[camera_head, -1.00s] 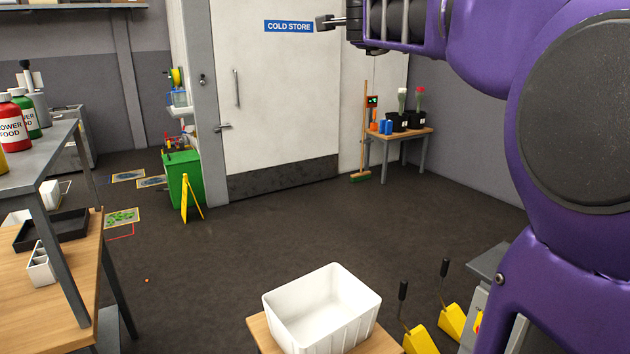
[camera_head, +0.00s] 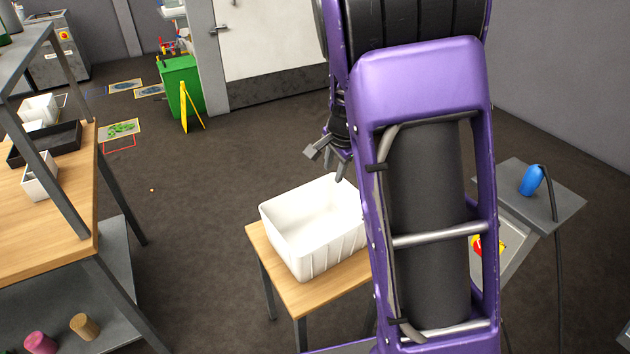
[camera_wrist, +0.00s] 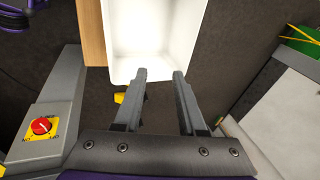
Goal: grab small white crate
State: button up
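A white open-topped crate (camera_head: 325,245) stands upright on a small wooden table (camera_head: 300,292) in the head view, and looks empty. In the wrist view the crate (camera_wrist: 123,72) is at top centre, its near rim just beyond my fingertips. My gripper (camera_head: 328,162) is over the crate's far side in the head view. My gripper (camera_wrist: 158,74) is open and empty in the wrist view, its fingers apart and apparently clear of the crate. My arm hides the crate's right end in the head view.
A wooden bench at left holds a black tray (camera_head: 62,138) and small white containers (camera_head: 40,180). A grey stand (camera_head: 560,205) with a blue object (camera_head: 532,180) is at right. A red knob on yellow (camera_wrist: 42,127) is in the wrist view. Open floor lies behind the crate.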

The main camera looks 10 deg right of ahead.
jog(key=s+d+f+g, duration=0.2)
jog(key=s+f+g, duration=0.1)
jog(key=s+f, duration=0.4)
jog(key=b, duration=0.3)
send_over(339, 251)
notch_tip(339, 251, down, 11)
jog(key=shift+w+f+b, duration=0.1)
jog(key=shift+f+b, duration=0.35)
jog(key=shift+f, duration=2.75)
grip_shut()
jog(key=shift+w+r, duration=0.1)
